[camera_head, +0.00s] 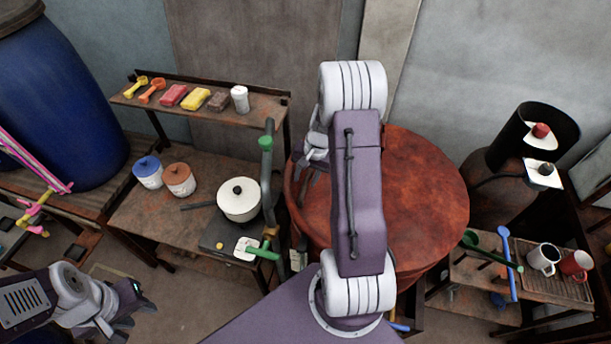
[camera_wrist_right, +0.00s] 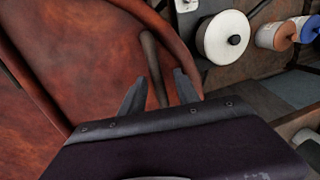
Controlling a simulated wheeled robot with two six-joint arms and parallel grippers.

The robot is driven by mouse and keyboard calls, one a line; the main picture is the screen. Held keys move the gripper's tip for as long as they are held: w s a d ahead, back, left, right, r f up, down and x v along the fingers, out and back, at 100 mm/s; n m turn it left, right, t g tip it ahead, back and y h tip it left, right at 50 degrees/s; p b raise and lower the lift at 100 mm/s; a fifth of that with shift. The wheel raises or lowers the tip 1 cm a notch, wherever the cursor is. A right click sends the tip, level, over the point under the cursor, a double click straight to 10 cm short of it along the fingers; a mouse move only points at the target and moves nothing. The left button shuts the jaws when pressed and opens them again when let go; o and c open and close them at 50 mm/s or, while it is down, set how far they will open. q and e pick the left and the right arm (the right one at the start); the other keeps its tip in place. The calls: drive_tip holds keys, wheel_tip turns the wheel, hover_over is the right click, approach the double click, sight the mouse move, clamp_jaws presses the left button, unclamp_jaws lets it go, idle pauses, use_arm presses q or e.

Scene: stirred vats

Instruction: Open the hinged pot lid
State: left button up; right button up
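A big round rust-red lid (camera_head: 425,190) covers the large vessel in the middle of the head view. A dark grey bar handle (camera_wrist_right: 154,62) stands at its edge in the right wrist view. My right gripper (camera_head: 308,180) is at the lid's left side. In the right wrist view its two fingers (camera_wrist_right: 160,92) are apart, with the bar between them and gaps beside it. My right arm hides part of the lid. My left gripper (camera_head: 132,305) is low at the left, away from the lid; its opening is unclear.
A green post (camera_head: 266,165) rises beside the lid. Mugs (camera_head: 543,258) stand at the right.

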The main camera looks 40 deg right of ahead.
drive_tip(key=shift+w+f, duration=0.15)
drive_tip(key=shift+f, duration=0.15)
drive_tip(key=shift+s+r, duration=0.15)
drive_tip(key=shift+s, duration=0.5)
drive_tip(key=shift+c, duration=0.4)
drive_tip(key=c, duration=0.5)
drive_tip(key=shift+w+a, duration=0.1)
clamp_jaws()
